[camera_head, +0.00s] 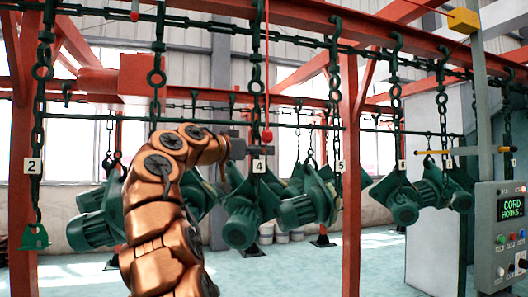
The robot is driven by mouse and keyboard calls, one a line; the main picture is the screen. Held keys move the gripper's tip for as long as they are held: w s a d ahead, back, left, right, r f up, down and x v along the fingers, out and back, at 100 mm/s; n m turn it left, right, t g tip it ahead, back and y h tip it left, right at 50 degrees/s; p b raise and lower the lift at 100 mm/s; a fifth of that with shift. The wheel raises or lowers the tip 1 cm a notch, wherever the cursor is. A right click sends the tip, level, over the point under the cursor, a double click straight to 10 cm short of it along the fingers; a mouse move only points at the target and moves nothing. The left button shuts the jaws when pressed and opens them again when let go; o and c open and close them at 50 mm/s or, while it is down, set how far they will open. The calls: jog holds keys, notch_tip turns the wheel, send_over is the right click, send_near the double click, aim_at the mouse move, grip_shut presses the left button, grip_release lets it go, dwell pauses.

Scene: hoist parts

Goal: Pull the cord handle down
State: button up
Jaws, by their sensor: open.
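A red cord (267,60) hangs down at the middle of the view and ends in a round red handle (267,135). My copper-coloured arm rises from the bottom and bends over to the right. My gripper (258,150) is at its end, level with or just below the red handle and close to its left side. The gripper is small and dark here; I cannot tell whether it touches the handle. The handle shows uncovered, with no fingers seen around it.
Chains with green motor parts (297,211) hang behind and beside my gripper. A red post (350,170) stands to the right. A control panel (503,235) reading "CORD HOOKS" is at the far right, below a yellow box (463,20). Number plates mark the chains.

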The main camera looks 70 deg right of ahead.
jog(key=v, duration=0.8)
jog(key=shift+a, duration=0.25)
jog(key=shift+w, duration=0.1)
